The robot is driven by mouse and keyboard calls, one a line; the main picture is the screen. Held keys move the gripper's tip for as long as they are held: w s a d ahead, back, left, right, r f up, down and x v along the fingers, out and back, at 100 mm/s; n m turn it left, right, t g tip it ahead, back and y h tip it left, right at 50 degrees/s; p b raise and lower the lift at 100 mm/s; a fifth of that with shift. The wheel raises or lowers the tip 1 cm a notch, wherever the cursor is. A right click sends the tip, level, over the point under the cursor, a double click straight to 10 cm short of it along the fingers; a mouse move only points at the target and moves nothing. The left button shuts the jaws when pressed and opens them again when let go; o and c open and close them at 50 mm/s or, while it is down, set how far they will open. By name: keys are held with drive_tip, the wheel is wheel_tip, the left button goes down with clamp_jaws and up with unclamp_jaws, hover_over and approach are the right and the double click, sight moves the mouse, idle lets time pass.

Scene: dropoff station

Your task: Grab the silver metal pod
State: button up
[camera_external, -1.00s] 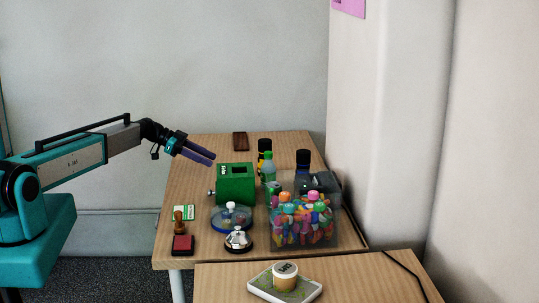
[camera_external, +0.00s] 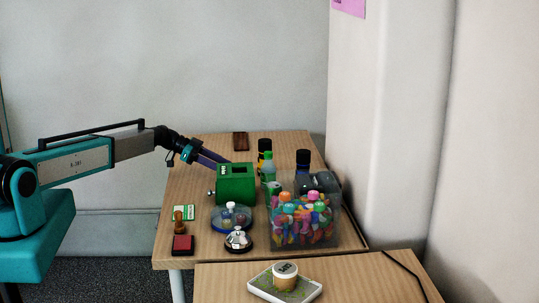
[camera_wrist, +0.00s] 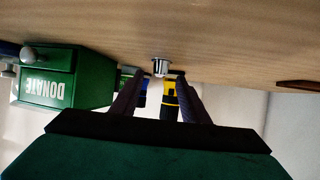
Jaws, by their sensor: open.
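The silver metal pod (camera_wrist: 160,67) is a small shiny cylinder on the wooden table in the wrist view, just beyond and between my fingertips. I cannot make it out in the external view, where the green donation box may hide it. My gripper (camera_external: 217,161) is at the far left of that box, its fingertips partly behind it. In the wrist view my gripper (camera_wrist: 159,78) is open, with a dark finger on either side and nothing held. Whether the fingers touch the pod is not clear.
The green donation box (camera_external: 235,187) stands close beside my fingers. Bottles (camera_external: 268,166), including a yellow-and-black one (camera_wrist: 169,98), stand near. A clear bin of colourful items (camera_external: 303,222), a silver bell (camera_external: 238,241) and stamps sit in front. The table's back left is clear.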

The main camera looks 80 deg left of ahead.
drive_tip(key=p+x, duration=0.1)
drive_tip(key=x, duration=0.2)
drive_tip(key=shift+w+r, duration=0.1)
drive_tip(key=shift+w+d+f, duration=0.15)
drive_tip(key=shift+w+f, duration=0.25)
drive_tip(key=shift+w, duration=0.15)
clamp_jaws()
